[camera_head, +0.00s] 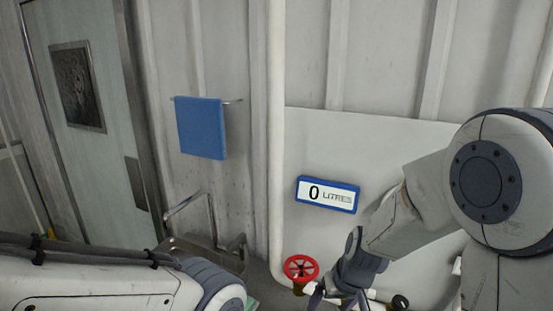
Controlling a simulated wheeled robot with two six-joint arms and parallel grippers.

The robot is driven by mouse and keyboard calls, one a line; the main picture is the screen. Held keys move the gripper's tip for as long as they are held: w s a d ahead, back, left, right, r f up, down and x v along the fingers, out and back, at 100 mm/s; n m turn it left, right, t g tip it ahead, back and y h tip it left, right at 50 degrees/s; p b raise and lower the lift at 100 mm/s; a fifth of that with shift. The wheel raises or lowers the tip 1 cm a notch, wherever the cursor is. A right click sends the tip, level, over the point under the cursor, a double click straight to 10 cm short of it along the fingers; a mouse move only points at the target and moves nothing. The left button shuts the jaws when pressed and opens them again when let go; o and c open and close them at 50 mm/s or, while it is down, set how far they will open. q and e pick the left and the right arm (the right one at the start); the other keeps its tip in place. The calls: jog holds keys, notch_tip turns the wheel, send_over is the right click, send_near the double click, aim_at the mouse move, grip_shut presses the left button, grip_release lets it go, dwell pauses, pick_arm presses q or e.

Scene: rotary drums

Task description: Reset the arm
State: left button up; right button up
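My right arm (440,205) comes in from the right and bends down toward the bottom centre. Its gripper (338,297) is at the lower edge of the view, just right of and below a red valve wheel (300,268). The fingers are small, dark and partly cut off, so I cannot tell whether they are open or whether they touch the wheel. My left arm (100,285) lies across the bottom left. Its gripper is out of view.
A blue-framed sign (328,195) reading "0 LITRES" is on a pale panel (400,138). A blue towel (201,128) hangs on a rail at the left. Below it is a metal sink (190,249) with a tap. A white pipe (276,100) runs vertically. A door (88,130) stands far left.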

pick_arm(q)
notch_tip(320, 180, down, 11)
jog(key=b, duration=0.9)
pick_arm(e)
jog(key=s+a+f+n+g, duration=0.1)
jog(key=s+a+f+n, duration=0.1)
jog(key=s, duration=0.9)
jog(key=s+a+f+n+g, duration=0.2)
jog(key=s+a+n, duration=0.2)
jog(key=s, duration=0.6)
jog(key=shift+s+a+n+h, duration=0.3)
jog(key=shift+s+a, duration=0.05)
jog(key=shift+a, duration=0.4)
